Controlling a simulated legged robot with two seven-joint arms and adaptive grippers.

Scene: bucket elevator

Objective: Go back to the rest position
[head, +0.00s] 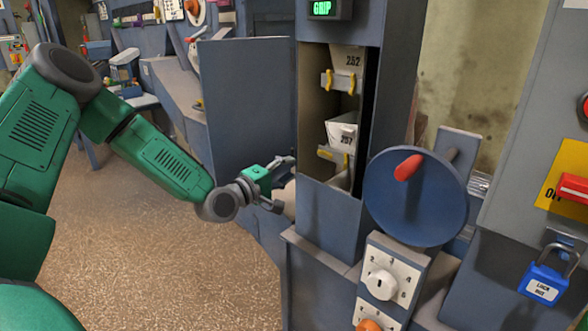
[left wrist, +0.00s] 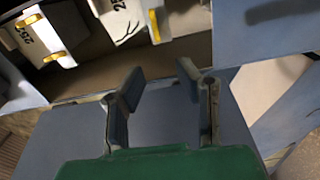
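My left gripper (head: 284,184) is at the end of my green left arm, just left of the bucket elevator's blue housing (head: 329,215), near the lower edge of its opening. In the left wrist view its two fingers (left wrist: 161,78) stand apart with nothing between them, so it is open. A white bucket marked 252 (head: 347,60) hangs in the upper part of the opening. A second white bucket, marked 257 (head: 340,132), hangs below it. Both have yellow parts and also show at the top of the left wrist view. My right gripper is not in view.
An open blue door panel (head: 250,110) stands left of the opening. A blue wheel with a red handle (head: 425,200) and a dial (head: 380,285) are on the right. A blue padlock (head: 543,283) hangs at far right. Brown floor (head: 150,260) is clear at lower left.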

